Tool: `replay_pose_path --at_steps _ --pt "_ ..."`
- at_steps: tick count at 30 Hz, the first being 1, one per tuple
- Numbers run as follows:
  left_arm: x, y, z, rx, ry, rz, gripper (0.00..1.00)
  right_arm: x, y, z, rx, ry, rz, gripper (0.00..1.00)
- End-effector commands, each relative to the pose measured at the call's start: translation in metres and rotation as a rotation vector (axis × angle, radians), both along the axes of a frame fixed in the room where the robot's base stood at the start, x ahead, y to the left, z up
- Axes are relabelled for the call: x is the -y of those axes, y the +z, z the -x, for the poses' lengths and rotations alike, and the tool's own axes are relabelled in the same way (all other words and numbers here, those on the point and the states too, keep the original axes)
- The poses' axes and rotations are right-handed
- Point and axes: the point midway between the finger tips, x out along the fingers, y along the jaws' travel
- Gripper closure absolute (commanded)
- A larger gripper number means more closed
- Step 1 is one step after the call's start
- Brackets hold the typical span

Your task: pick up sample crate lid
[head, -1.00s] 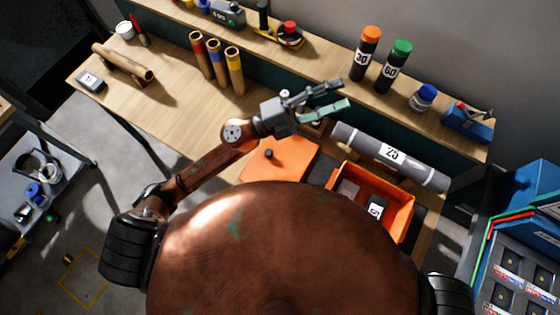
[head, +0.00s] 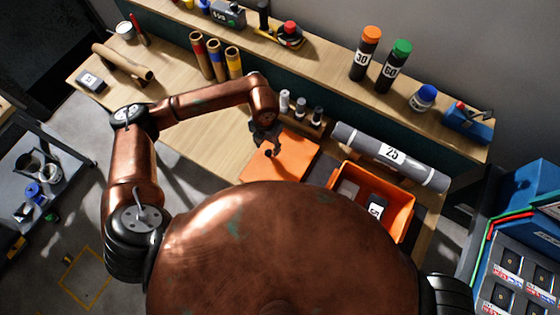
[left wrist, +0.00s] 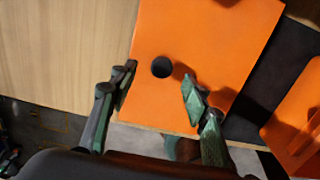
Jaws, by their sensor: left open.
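The sample crate lid (head: 297,154) is a flat orange panel with a small dark round knob, lying on the wooden bench left of the orange crate. It also fills the middle of the left wrist view (left wrist: 205,45), where its knob (left wrist: 162,67) shows clearly. My left gripper (head: 267,150) points down over the lid, close to the knob. In the left wrist view its two fingers (left wrist: 157,85) are apart, with the knob between and slightly beyond the tips. Nothing is held. My right gripper is not in view.
The open orange crate (head: 408,212) stands right of the lid with a labelled dark item inside. Several small capped bottles (head: 300,104) stand behind the lid. Bare bench (head: 185,125) lies to the left.

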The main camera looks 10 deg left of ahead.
Motion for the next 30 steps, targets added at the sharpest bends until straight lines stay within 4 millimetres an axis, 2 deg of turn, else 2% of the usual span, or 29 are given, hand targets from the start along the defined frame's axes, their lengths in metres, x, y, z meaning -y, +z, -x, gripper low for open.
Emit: replay_pose_path --at_steps 5,12,20,30 --pt "0.001 -0.015 0.001 -0.004 -0.001 0.002 0.57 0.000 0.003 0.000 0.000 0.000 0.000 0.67" --pt "0.002 -0.049 0.001 -0.004 -0.001 0.004 0.57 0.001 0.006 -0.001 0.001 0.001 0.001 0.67" --pt "0.002 -0.053 0.000 -0.001 -0.002 0.004 0.57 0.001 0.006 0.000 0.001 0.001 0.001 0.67" --pt "0.002 -0.053 0.000 -0.001 -0.002 0.004 0.80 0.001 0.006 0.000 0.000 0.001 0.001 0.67"
